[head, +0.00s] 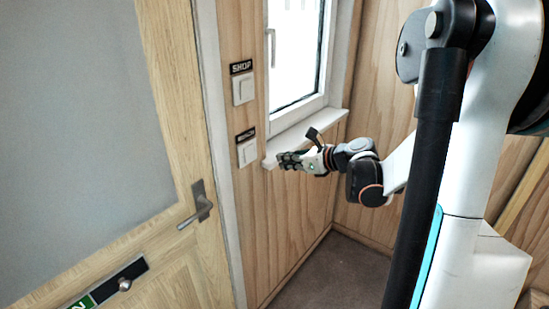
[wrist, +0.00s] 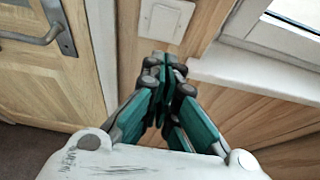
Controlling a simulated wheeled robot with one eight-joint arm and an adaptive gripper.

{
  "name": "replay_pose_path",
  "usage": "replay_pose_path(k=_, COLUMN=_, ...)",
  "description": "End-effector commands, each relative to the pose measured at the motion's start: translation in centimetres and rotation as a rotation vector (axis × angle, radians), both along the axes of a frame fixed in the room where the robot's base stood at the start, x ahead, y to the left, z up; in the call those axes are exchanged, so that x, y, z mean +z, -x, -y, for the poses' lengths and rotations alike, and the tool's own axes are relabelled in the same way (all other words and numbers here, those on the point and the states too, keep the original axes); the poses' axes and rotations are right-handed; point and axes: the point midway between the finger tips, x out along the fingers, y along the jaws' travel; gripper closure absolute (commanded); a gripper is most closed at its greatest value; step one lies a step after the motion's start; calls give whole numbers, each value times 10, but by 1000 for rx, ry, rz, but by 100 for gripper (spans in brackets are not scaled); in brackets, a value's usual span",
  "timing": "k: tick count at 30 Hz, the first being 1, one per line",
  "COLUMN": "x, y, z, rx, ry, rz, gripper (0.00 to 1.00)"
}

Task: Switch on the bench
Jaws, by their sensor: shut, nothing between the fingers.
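Two white light switches are on the wood wall between the door and the window. The upper switch (head: 243,90) has a dark label reading SHOP. The lower switch (head: 247,152) has a dark label (head: 245,135) too small to read. My gripper (head: 282,160) is shut and empty, just right of the lower switch and in front of the windowsill, apparently not touching the switch. In the wrist view my gripper's closed fingertips (wrist: 165,68) are below a white switch (wrist: 166,18), apparently the lower one; its label is out of that view.
The windowsill (head: 305,136) juts out beside my gripper; it also shows in the wrist view (wrist: 255,72). A wooden door (head: 175,165) with a lever handle (head: 198,208) is at left. The wall below the switches is clear.

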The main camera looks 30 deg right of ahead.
Motion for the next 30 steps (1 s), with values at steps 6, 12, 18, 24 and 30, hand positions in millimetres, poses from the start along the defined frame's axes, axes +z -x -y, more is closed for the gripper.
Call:
replay_pose_path(k=6, x=8, y=16, z=6, rx=0, ry=0, rz=1, gripper=100)
replay_pose_path(k=12, x=8, y=18, z=7, rx=0, ry=0, rz=1, gripper=100)
replay_pose_path(k=18, x=8, y=18, z=7, rx=0, ry=-1, rz=2, gripper=100)
replay_pose_path(k=24, x=-3, y=16, z=9, rx=2, ry=-19, rz=44, gripper=100)
replay_pose_path(k=30, x=-22, y=17, z=11, rx=4, ry=-59, rz=145, gripper=100)
